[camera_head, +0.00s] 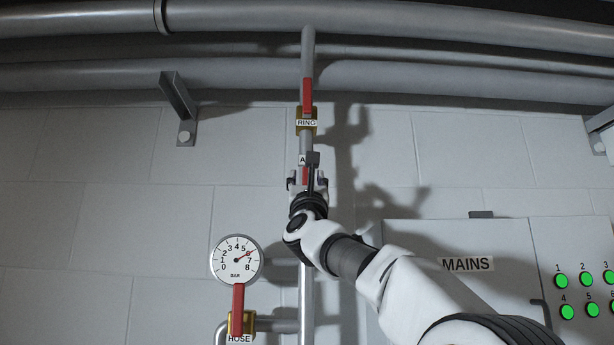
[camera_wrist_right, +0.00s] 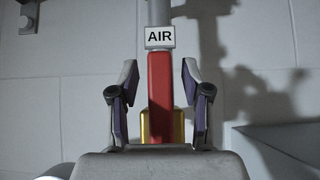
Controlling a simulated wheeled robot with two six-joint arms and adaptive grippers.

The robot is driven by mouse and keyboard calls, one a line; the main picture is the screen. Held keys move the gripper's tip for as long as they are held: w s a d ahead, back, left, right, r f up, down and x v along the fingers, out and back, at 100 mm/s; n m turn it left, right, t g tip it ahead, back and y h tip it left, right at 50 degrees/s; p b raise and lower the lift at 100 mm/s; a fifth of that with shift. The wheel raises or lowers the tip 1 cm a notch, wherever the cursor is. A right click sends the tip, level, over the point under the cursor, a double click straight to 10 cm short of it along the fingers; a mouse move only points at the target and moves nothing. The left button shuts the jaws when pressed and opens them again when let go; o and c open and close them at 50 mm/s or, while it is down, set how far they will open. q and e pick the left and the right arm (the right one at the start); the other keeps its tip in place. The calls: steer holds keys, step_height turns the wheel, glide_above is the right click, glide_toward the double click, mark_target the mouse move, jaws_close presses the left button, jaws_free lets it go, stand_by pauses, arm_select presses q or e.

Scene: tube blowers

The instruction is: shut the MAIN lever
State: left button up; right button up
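I see no lever labelled MAIN. My right gripper (camera_head: 308,182) is raised to the vertical wall pipe and partly hides a red lever there. In the right wrist view that red lever (camera_wrist_right: 160,92) stands upright along the pipe under an AIR label, with a brass valve body (camera_wrist_right: 178,127) behind it. The open fingers of my right gripper (camera_wrist_right: 160,80) are on either side of this lever, with a gap on both sides. Above, a red lever (camera_head: 307,95) marked RING stands upright along the pipe. My left gripper is not in view.
A red HOSE lever (camera_head: 238,308) stands upright at lower left, below a round bar gauge (camera_head: 236,260). A grey cabinet (camera_head: 410,236) marked MAINS is at right, beside green numbered lights (camera_head: 562,281). Large pipes (camera_head: 400,22) run across the top.

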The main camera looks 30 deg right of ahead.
steer(key=shift+s+a+r, duration=0.3)
steer(key=shift+s+a, duration=0.2)
steer(key=shift+s, duration=0.1)
jaws_close()
steer(key=shift+d, duration=0.15)
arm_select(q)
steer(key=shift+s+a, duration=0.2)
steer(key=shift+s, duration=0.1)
